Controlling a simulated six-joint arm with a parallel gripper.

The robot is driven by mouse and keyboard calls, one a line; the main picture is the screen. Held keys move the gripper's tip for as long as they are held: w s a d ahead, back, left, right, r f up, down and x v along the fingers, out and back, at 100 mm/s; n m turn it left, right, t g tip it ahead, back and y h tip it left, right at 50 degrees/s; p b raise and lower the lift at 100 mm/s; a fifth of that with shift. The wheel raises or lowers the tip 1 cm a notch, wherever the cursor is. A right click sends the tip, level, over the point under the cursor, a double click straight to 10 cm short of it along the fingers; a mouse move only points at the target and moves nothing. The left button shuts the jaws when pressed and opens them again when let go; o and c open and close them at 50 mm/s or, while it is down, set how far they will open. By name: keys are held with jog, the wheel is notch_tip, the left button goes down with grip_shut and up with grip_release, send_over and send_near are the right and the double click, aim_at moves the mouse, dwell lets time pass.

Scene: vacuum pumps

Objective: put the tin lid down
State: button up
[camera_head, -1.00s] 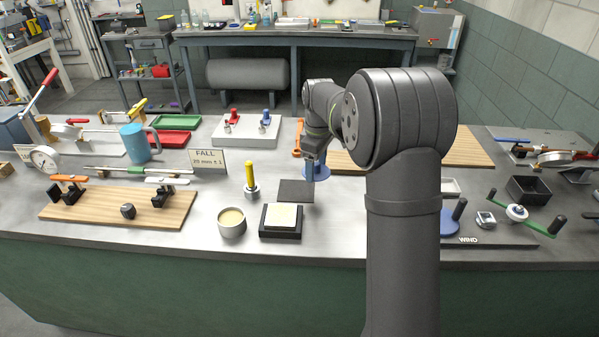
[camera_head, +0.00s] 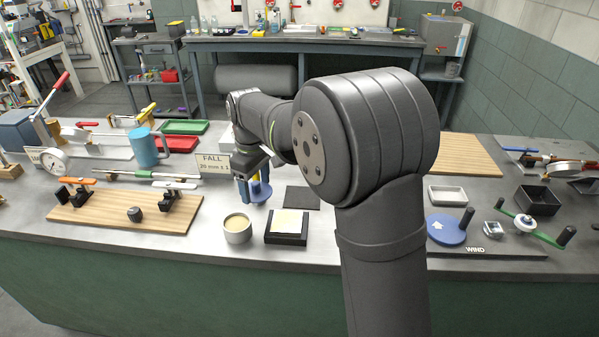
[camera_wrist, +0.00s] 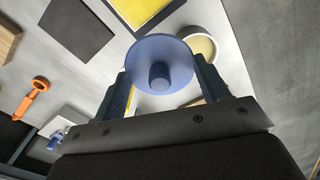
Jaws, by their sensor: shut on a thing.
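The tin lid is a blue disc with a small round knob (camera_wrist: 158,62). My gripper (camera_wrist: 163,84) is shut on it, with one finger on each side of the knob. In the head view the lid (camera_head: 262,193) is held above the bench, behind the open tin, partly hidden by my gripper (camera_head: 249,184). The tin (camera_head: 238,234) is a round grey can with a cream-coloured inside. It also shows in the wrist view (camera_wrist: 208,38), partly covered by the lid, which is offset from it. I cannot tell the exact height of the lid.
A black block with a cream pad (camera_head: 286,238) stands right of the tin. A flat dark square (camera_head: 301,198) lies behind it. The yellow-handled tool is mostly hidden behind my gripper. A FALL sign (camera_head: 214,164) stands behind left.

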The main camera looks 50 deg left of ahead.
jog(key=s+a, duration=0.1)
jog(key=s, duration=0.5)
jog(key=shift+s, duration=0.25)
jog(key=shift+f, duration=0.1)
jog(key=shift+f, duration=2.5)
jog(key=shift+f, duration=0.15)
jog(key=shift+f, duration=0.6)
jog(key=shift+f, duration=0.2)
jog(key=o, duration=1)
